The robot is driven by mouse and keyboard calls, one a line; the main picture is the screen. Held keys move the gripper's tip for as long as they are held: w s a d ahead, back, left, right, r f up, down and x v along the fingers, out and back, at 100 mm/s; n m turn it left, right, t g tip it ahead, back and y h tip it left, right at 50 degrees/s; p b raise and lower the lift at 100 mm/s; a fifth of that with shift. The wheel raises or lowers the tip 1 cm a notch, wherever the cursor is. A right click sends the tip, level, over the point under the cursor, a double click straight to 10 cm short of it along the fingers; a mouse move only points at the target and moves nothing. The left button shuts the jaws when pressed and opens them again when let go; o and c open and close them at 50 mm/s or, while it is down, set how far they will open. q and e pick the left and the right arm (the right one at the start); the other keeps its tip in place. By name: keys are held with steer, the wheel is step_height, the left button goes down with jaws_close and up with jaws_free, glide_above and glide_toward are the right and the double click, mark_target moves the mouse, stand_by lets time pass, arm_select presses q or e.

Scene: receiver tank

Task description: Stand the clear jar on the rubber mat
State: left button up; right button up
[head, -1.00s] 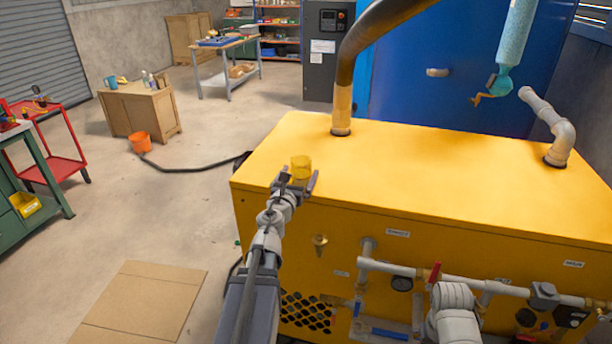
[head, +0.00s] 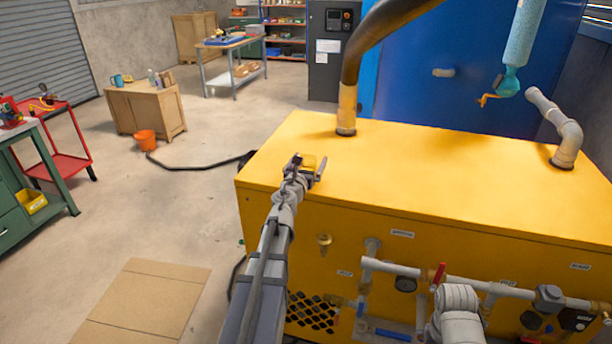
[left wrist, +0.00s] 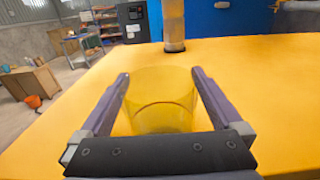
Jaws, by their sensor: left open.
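The clear jar (head: 309,161) stands upright on the yellow cabinet top near its left front corner, and the yellow shows through it. In the left wrist view the jar (left wrist: 160,100) is between the two fingers. My left gripper (head: 308,168) is open around it, and its fingers (left wrist: 161,75) lie along both sides of the jar. A thin gap seems to show at each side; contact is hard to tell. In the head view the gripper hides the jar's lower part. I cannot make out a rubber mat. My right gripper is not in view.
The yellow cabinet (head: 440,185) has a wide bare top to the right of the jar. A tall pipe (head: 347,105) rises behind it, and a pale elbow pipe (head: 566,140) stands at the far right. Pipework with a red handle (head: 439,272) runs along the cabinet's front.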

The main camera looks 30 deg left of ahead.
arm_select(q)
steer(key=shift+w, duration=0.1)
steer(key=shift+c, duration=0.2)
steer(key=c, duration=1.4)
steer(key=shift+c, duration=0.2)
steer(key=shift+r, duration=0.1)
step_height(320, 180, up, 10)
steer(key=p, duration=1)
